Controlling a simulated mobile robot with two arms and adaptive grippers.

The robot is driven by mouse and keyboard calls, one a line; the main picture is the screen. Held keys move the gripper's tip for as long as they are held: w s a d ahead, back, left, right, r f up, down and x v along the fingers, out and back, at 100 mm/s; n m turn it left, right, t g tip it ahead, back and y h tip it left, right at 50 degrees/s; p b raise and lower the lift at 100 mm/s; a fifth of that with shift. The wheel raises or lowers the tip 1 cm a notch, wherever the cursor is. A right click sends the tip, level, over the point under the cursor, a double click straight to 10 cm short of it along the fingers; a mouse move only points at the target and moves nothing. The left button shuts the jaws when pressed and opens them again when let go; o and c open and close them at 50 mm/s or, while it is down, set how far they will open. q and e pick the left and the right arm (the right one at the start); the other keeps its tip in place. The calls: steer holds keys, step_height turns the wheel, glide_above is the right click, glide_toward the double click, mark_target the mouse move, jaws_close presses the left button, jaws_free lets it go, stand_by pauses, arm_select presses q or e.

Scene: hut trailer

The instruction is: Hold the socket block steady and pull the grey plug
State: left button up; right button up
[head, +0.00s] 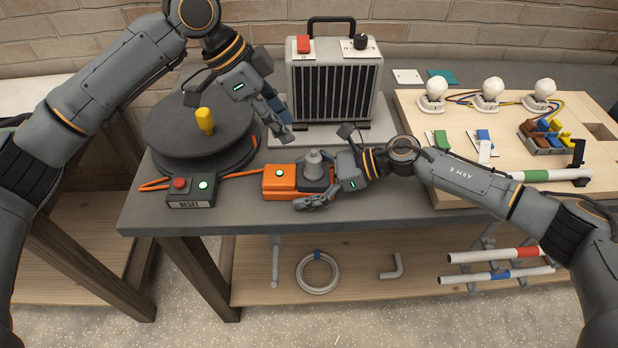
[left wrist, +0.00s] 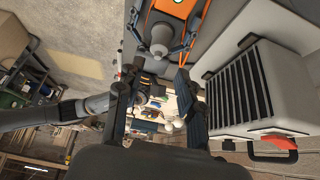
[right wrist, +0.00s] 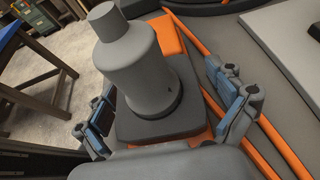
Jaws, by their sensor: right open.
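The orange socket block (head: 277,182) lies on the grey bench with an orange cable at its left. The grey plug (head: 314,163) stands upright in the dark right part of the block; the right wrist view shows it large (right wrist: 145,70). My right gripper (head: 322,168) is open, with one finger on each side of the block's plug end; contact cannot be told. My left gripper (head: 282,124) is open and empty, above the bench behind the block and in front of the heater. In the left wrist view the plug (left wrist: 161,40) lies beyond its fingers.
A heater (head: 334,85) stands behind the block. A round dark turntable (head: 170,125) with a yellow knob (head: 205,120) and a reset box (head: 190,191) are at the left. A wooden board (head: 455,150) with bulbs and switches is at the right, near my right arm.

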steer(key=c, duration=1.5)
arm_select(q)
steer(key=o, duration=0.4)
steer(key=shift+d, duration=0.1)
arm_select(e)
steer(key=shift+s, duration=0.1)
steer(key=shift+f, duration=0.1)
arm_select(q)
step_height(320, 180, up, 2)
steer(key=n+y, duration=0.6)
steer(key=n, duration=0.4)
glide_above(311, 152)
steer(key=f, duration=0.6)
steer(key=shift+w+f, duration=0.2)
steer(key=shift+w, duration=0.2)
steer(key=shift+s+f, duration=0.2)
steer(key=shift+f, duration=1.15)
steer(key=shift+s+f, duration=0.15)
steer(key=shift+f, duration=1.2)
arm_select(e)
steer(key=shift+f, duration=0.1)
